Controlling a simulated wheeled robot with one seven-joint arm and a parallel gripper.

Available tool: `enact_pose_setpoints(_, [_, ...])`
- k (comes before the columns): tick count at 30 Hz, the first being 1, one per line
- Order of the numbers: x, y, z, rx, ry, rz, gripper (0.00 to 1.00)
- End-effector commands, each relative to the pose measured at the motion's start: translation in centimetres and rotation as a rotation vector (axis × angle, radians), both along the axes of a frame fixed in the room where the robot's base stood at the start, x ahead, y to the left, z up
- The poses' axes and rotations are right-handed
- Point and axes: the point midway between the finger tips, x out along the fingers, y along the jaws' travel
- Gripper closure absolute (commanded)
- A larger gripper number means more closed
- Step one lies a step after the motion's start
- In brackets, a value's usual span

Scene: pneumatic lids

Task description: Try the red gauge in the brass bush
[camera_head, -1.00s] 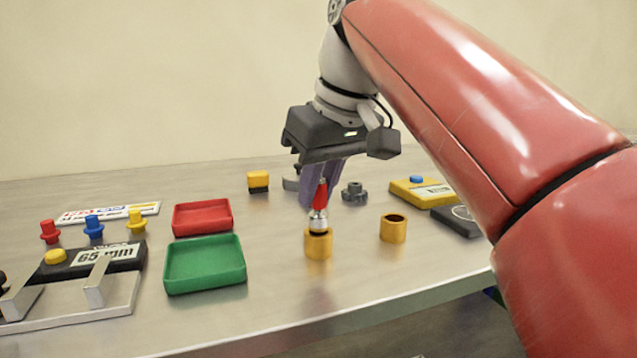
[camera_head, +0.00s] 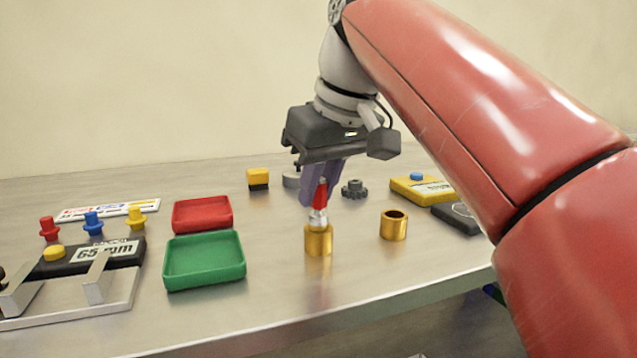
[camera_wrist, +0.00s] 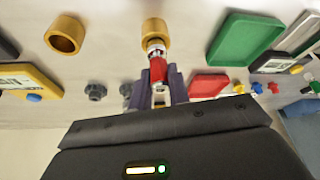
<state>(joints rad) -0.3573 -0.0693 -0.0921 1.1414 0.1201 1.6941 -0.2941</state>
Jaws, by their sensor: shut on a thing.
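The red gauge (camera_head: 319,196) has a red handle and a metallic lower part. My gripper (camera_head: 320,188) is shut on its red handle from above. The gauge stands close to upright, its lower end at the mouth of a brass bush (camera_head: 318,241); how deep it sits inside is hidden. In the wrist view the gauge (camera_wrist: 157,65) lies between my fingers and meets the bush (camera_wrist: 156,29). A second brass bush (camera_head: 393,225) stands apart to the right, open and empty at the top; it also shows in the wrist view (camera_wrist: 65,35).
A green tray (camera_head: 205,283) and a red tray (camera_head: 203,226) lie to the left. Further left are coloured plugs (camera_head: 93,222) and a black 65 mm block (camera_head: 122,252). A dark knob (camera_head: 354,189) and a yellow box (camera_head: 408,195) lie behind right. The front middle is clear.

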Motion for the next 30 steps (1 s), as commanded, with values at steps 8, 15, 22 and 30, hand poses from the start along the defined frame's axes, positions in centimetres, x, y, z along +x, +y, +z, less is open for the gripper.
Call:
enact_pose_setpoints(8, [0.00, -0.01, 0.14, -0.001, 0.004, 0.000, 1.00])
enact_pose_setpoints(15, [-0.01, -0.02, 0.53, -0.001, 0.002, -0.001, 1.00])
enact_pose_setpoints(22, [-0.01, -0.02, 0.62, -0.001, 0.001, 0.000, 1.00])
enact_pose_setpoints(30, [-0.01, -0.01, 0.63, -0.001, 0.001, 0.000, 1.00])
